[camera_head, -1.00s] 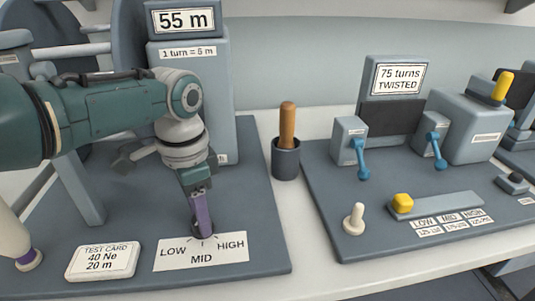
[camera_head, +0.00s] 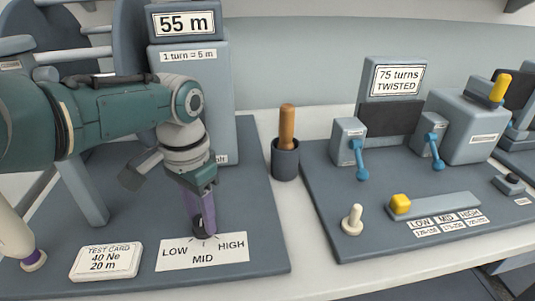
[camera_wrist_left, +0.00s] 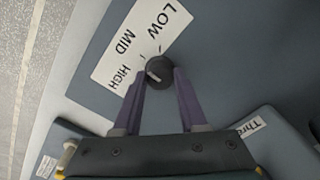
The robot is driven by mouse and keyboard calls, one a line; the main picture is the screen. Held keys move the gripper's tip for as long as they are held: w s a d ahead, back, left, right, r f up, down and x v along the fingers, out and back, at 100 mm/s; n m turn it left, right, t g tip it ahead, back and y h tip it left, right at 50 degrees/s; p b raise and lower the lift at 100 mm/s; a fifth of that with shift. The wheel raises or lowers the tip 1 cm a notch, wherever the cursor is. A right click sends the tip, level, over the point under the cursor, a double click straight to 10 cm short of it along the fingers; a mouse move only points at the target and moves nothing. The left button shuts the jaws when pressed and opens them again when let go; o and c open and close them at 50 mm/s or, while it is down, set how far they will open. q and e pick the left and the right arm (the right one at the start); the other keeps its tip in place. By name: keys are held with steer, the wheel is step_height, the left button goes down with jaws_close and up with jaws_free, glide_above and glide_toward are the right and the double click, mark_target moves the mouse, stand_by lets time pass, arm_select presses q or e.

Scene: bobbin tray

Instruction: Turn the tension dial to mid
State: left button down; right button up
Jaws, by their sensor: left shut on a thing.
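The tension dial is a small dark round knob behind a white card (camera_head: 230,249) marked LOW, MID and HIGH. In the left wrist view the dial (camera_wrist_left: 158,72) shows a short pale mark on its top; I cannot tell for sure which word it faces. My left gripper (camera_head: 203,230) points down at the dial, its purple fingers shut on the dial's two sides. The fingers (camera_wrist_left: 158,78) also show on both sides of it in the left wrist view. In the head view the fingers hide most of the dial. My right gripper is not in view.
A test card (camera_head: 106,261) lies left of the dial card. Behind stands a counter reading 55 m (camera_head: 185,23). To the right are a cup with a wooden-handled tool (camera_head: 286,158) and another board with blue levers (camera_head: 360,160) and a yellow slider knob (camera_head: 400,202).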

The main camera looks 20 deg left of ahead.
mark_target(201, 219)
arm_select(q)
steer(key=shift+c, duration=2.3)
jaws_free()
step_height(201, 219, up, 10)
steer(key=p, duration=0.4)
steer(key=shift+p, duration=0.3)
